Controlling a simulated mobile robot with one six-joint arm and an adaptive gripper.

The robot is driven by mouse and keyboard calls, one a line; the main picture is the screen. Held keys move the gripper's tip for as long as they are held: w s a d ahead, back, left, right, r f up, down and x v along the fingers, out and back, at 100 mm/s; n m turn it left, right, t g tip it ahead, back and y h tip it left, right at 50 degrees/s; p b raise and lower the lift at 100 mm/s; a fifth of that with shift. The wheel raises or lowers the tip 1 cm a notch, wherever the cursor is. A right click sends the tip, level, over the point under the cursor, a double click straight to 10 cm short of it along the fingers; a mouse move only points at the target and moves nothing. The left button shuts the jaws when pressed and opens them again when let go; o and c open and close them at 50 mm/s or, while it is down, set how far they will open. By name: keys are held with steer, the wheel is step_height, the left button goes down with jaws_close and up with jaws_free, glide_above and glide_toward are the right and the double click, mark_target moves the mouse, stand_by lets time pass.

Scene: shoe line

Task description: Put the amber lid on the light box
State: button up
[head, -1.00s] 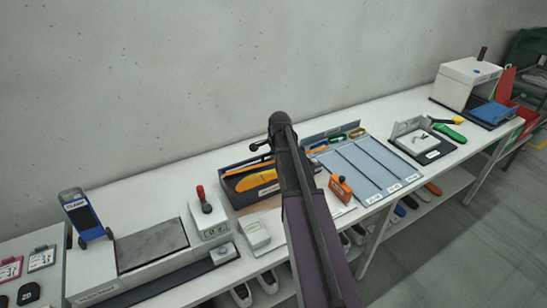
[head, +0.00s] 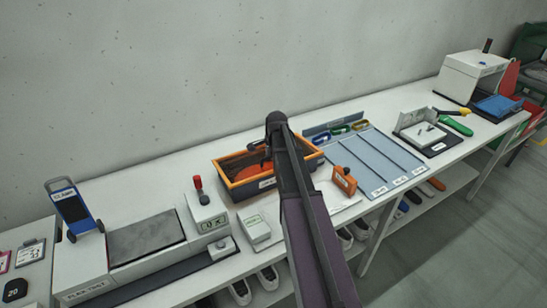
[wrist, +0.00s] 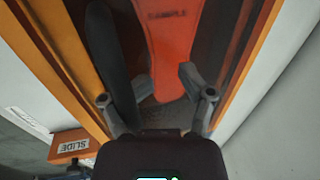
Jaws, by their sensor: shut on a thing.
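The light box (head: 246,193) is a dark open tray on the bench, left of my arm. The amber lid (head: 232,184), an orange frame with a see-through tinted pane, lies over the box's top; in the wrist view its frame (wrist: 62,60) runs along both sides. I cannot tell whether it rests fully on the rim. An insole marked SAMPLE (wrist: 172,40) shows red-orange through the pane. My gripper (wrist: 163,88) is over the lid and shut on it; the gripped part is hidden.
An orange SLIDE block (head: 343,180) stands just right of the box. A blue-grey sorting tray (head: 372,160) lies to the right. The wall is behind.

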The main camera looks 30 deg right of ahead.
steer(key=shift+s+d+r, duration=0.1)
steer(key=shift+s+r, duration=0.2)
steer(key=shift+s, duration=0.3)
steer(key=shift+s+r, duration=0.25)
steer(key=shift+s, duration=0.3)
jaws_close()
steer(key=o, duration=0.7)
jaws_free()
steer(key=shift+f, duration=0.1)
steer(key=shift+c, duration=0.2)
steer(key=o, duration=0.6)
steer(key=shift+w+f, duration=0.15)
steer(key=shift+w, duration=0.15)
steer(key=shift+s, duration=0.1)
steer(key=shift+w+r, duration=0.2)
steer(key=shift+r, duration=0.05)
